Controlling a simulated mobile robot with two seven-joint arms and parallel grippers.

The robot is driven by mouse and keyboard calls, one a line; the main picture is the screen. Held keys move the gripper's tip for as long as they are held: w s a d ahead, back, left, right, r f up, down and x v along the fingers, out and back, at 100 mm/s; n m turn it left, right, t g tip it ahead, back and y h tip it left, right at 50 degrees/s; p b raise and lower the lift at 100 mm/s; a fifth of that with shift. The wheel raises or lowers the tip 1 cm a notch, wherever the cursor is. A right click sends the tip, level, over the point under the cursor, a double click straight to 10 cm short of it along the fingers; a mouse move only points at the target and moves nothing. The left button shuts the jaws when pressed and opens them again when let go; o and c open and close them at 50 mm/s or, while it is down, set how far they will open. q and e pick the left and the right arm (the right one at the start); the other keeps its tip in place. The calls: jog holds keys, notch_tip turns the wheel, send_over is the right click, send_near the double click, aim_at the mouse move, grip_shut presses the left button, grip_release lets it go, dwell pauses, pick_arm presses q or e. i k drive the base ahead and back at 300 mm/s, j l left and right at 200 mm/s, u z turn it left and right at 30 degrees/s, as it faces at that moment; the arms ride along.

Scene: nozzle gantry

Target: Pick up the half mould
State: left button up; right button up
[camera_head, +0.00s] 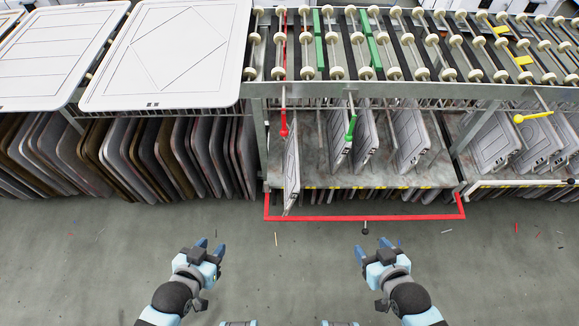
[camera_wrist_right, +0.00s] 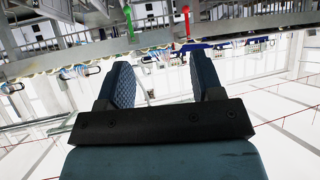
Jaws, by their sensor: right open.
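Several grey, panel-shaped mould halves stand on edge in the rack bay in the head view. One half mould (camera_head: 292,170) sits at the bay's left, below a red handle (camera_head: 283,124), and juts out towards me. More stand further right, such as one grey half mould (camera_head: 411,140) right of the green handle (camera_head: 350,128). My left gripper (camera_head: 211,246) is open and empty over the floor, in front of the rack and left of the jutting half. My right gripper (camera_head: 373,249) is open and empty, in front of the bay. Its spread fingers show in the right wrist view (camera_wrist_right: 165,80).
A red rail (camera_head: 365,217) runs low along the bay's front edge. Roller rods (camera_head: 390,45) lie overhead. White panels (camera_head: 165,55) lie on top at left, above a dense row of stored plates (camera_head: 150,155). The grey floor (camera_head: 290,275) between my grippers is clear except for small scraps.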

aim_at(291, 168)
jog(key=i+j+z, duration=0.15)
jog(key=j, duration=0.3)
jog(key=i+j+z, duration=0.1)
jog(key=j, duration=0.35)
jog(key=i+j+z, duration=0.15)
jog(key=j, duration=0.3)
jog(key=j+z, duration=0.15)
jog(key=j, duration=0.3)
jog(key=i+j, duration=0.15)
jog(key=j, duration=0.25)
jog(key=i+j+z, duration=0.15)
jog(key=j, duration=0.3)
jog(key=i+j, duration=0.1)
jog(key=j, duration=0.3)
jog(key=z, duration=0.05)
